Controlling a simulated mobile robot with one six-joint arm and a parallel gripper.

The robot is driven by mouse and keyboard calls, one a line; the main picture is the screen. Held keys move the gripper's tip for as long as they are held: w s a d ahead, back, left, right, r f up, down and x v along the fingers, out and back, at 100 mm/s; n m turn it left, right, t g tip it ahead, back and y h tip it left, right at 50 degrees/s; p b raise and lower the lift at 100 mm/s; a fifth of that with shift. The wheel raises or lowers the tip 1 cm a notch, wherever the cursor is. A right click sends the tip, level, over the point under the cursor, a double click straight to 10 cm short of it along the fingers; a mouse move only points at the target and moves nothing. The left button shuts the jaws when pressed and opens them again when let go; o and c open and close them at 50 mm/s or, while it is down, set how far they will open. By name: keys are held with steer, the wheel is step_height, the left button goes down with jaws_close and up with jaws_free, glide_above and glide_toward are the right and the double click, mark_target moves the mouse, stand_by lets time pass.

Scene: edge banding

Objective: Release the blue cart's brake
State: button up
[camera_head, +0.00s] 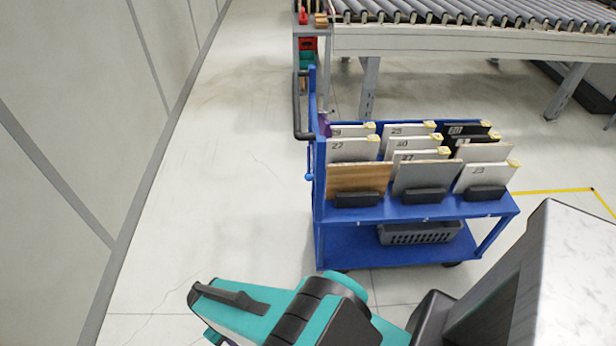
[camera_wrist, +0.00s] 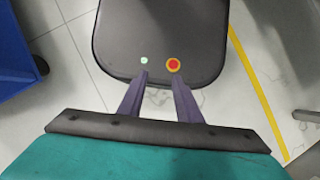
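The blue cart (camera_head: 345,250) stands right of centre in the head view, with boards standing in rows on its upper shelf. A black handle (camera_head: 297,108) rises at its left end. A small blue knob (camera_head: 309,176) sticks out low on that side; I cannot tell whether it is the brake. In the wrist view, a corner of the cart (camera_wrist: 18,55) with a dark caster (camera_wrist: 40,65) shows at the left edge.
A roller conveyor (camera_head: 470,40) stands behind the cart. A grey basket (camera_head: 420,232) sits on the cart's lower shelf. A wall (camera_head: 75,120) runs along the left, with clear floor (camera_head: 230,180) between it and the cart. Yellow tape (camera_head: 555,191) marks the floor at right.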

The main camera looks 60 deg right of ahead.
steer(key=o, duration=0.3)
steer(key=shift+d, duration=0.1)
steer(key=w+d+n+h+b, duration=0.35)
steer(key=w+d+b, duration=0.35)
steer(key=d, duration=0.6)
steer(key=w+d+n+h+b, duration=0.3)
steer(key=w+d+h+b, duration=0.35)
steer(key=d, duration=0.75)
steer(key=w+d+r+n+g+h+b, duration=0.1)
steer(key=w+d+r+h+b, duration=0.2)
steer(key=d+r+b, duration=0.3)
steer(key=w+d+r+n+g+h+b, duration=0.1)
steer(key=d+r+b, duration=0.4)
steer(key=d+r, duration=0.6)
steer(key=shift+w+d+r+g+h+b, duration=0.4)
steer(key=shift+w+d+g+h, duration=0.1)
steer(key=shift+w+d+h, duration=0.45)
